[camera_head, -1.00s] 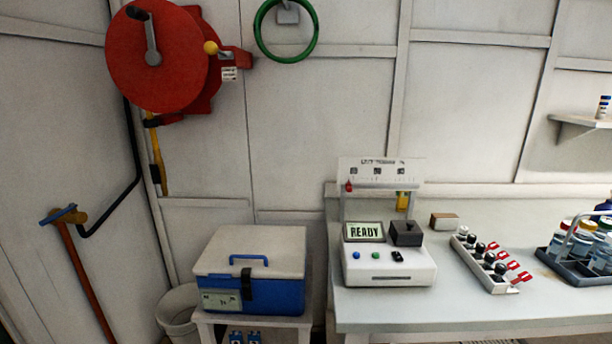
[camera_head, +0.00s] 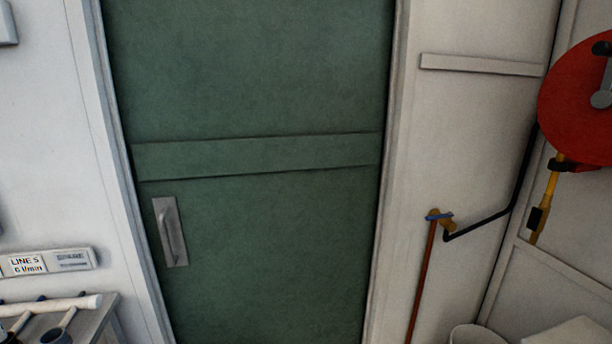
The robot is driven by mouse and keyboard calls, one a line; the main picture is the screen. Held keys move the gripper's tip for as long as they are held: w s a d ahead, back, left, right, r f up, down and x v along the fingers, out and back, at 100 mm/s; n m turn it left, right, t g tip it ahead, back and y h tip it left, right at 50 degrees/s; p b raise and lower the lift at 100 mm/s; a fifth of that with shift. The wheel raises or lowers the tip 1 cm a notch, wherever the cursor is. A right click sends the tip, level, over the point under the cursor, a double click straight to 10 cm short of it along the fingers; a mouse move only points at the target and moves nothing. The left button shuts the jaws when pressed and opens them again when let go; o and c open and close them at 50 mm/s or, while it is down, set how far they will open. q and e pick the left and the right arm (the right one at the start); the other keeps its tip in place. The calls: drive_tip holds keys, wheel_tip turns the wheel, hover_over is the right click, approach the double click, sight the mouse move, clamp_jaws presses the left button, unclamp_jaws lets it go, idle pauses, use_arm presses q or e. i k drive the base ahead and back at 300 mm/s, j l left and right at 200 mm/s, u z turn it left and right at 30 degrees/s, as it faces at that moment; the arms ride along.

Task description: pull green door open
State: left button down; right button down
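The green door (camera_head: 260,90) fills the middle of the head view and is shut in its pale frame. A flat band crosses it at mid height. A grey metal pull handle (camera_head: 171,232) on a plate sits low on the door's left side. The door's bottom edge is out of view. Neither of my grippers shows in the view.
At the lower left is a bench (camera_head: 95,325) with tools on it, below a labelled panel (camera_head: 45,262). On the right are a red pipe (camera_head: 423,285) with a blue-handled valve, a red hose reel (camera_head: 580,105), a bin (camera_head: 476,335) and a white lid (camera_head: 570,333).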

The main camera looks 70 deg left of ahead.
sight(254, 130)
drive_tip(key=u, duration=2.55)
